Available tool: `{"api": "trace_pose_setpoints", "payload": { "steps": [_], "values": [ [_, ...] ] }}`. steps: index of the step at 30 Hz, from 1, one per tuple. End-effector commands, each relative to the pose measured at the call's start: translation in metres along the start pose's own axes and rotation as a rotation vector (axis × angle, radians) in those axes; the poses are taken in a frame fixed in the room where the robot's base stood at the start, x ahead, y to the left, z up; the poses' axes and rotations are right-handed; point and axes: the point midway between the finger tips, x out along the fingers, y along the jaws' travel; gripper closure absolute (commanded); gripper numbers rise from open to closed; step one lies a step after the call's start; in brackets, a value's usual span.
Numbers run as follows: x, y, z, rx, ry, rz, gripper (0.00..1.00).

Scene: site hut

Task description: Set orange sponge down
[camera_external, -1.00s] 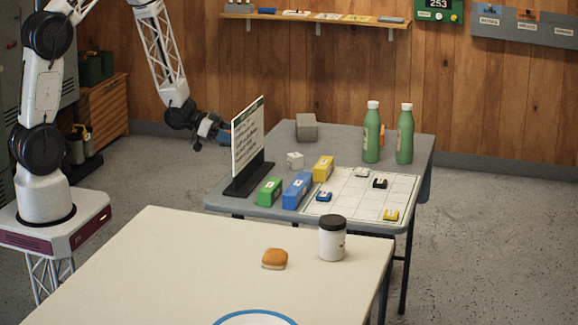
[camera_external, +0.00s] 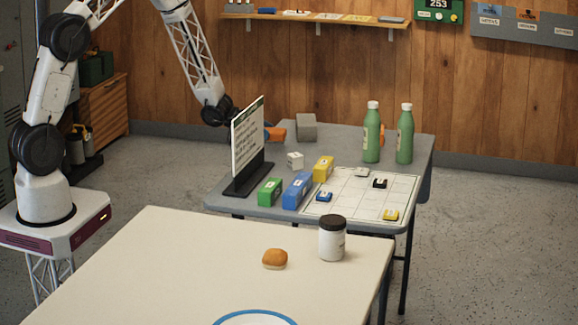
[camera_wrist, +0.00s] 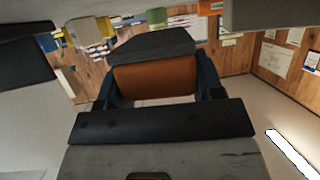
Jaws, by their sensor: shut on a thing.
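The orange sponge (camera_wrist: 155,82) is between the two fingers of my gripper (camera_wrist: 154,90) in the wrist view. My gripper is shut on it. In the outside view the end of the orange sponge (camera_external: 275,134) shows past the right edge of the upright sign (camera_external: 247,136), left of the grey block (camera_external: 306,127). The sign hides my fingers and part of the sponge. Whether the sponge touches the grey table (camera_external: 345,150) cannot be told.
A small white cube (camera_external: 295,160) stands near the sign. Green (camera_external: 269,192), blue (camera_external: 297,191) and yellow (camera_external: 323,169) boxes line the white grid sheet (camera_external: 345,206). Two green bottles (camera_external: 372,135) stand behind. The front table (camera_external: 170,265) holds a bun (camera_external: 275,259) and a jar (camera_external: 332,240).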

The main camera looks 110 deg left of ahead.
Motion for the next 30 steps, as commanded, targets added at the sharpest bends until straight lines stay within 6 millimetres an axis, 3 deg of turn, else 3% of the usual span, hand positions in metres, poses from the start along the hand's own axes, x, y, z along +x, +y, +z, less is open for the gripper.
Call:
{"api": "trace_pose_setpoints", "payload": {
  "steps": [14,21,30],
  "values": [
    [0.004,-0.004,-0.001,0.000,0.000,0.000,0.61],
    [0.017,-0.015,-0.004,-0.001,-0.001,0.000,0.61],
    [0.028,-0.015,0.022,-0.001,-0.001,-0.001,0.61]
  ]
}}
